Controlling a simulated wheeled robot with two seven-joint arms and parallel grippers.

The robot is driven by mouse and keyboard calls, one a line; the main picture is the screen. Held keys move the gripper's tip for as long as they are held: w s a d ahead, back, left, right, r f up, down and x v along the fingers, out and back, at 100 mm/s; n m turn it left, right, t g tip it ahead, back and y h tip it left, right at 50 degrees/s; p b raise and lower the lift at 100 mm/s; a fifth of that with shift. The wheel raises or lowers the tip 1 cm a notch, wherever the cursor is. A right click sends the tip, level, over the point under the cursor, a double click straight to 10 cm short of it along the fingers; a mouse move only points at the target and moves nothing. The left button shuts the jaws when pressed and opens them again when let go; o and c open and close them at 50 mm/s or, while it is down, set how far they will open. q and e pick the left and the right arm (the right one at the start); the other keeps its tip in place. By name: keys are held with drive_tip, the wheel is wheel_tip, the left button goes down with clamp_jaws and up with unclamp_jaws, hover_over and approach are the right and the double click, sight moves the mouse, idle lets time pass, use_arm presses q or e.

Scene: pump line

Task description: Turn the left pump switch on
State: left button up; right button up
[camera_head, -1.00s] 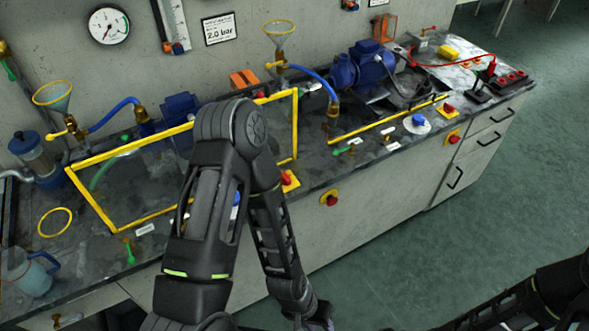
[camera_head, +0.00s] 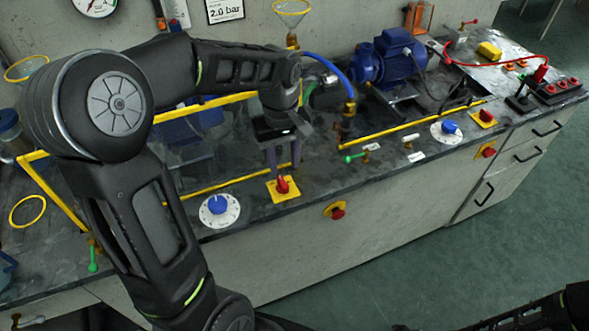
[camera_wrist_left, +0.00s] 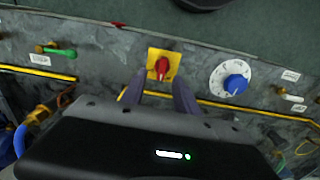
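The left pump switch (camera_head: 283,187) is a red knob on a yellow plate on the bench top, near the front edge. It also shows in the wrist view (camera_wrist_left: 161,68), between and just beyond my fingertips. My left gripper (camera_head: 283,168) points down over the bench just behind the switch. Its two dark fingers stand apart with nothing between them, and it also shows in the wrist view (camera_wrist_left: 158,92). I cannot tell whether a finger touches the yellow plate. The left blue pump (camera_head: 195,122) is partly hidden behind my left arm. My right gripper is out of view.
A blue-knobbed dial (camera_head: 219,210) sits left of the switch. A red button (camera_head: 337,211) is on the bench front. A yellow frame (camera_head: 215,186) surrounds the left pump area. A similar red switch (camera_head: 485,117) and a blue pump (camera_head: 392,55) stand further right.

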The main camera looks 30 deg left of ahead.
sight(282, 182)
use_arm(q)
drive_tip(key=shift+w+a+r+n, duration=0.15)
drive_tip(key=shift+a+r+n, duration=0.15)
drive_tip(key=shift+a+r, duration=0.15)
drive_tip(key=shift+s+r, duration=0.1)
drive_tip(key=shift+s, duration=0.2)
drive_tip(key=shift+w+f, duration=0.15)
drive_tip(key=shift+f, duration=0.25)
wheel_tip(282, 182, down, 7)
drive_tip(key=shift+d+f, duration=0.1)
drive_tip(key=shift+c, duration=0.5)
clamp_jaws()
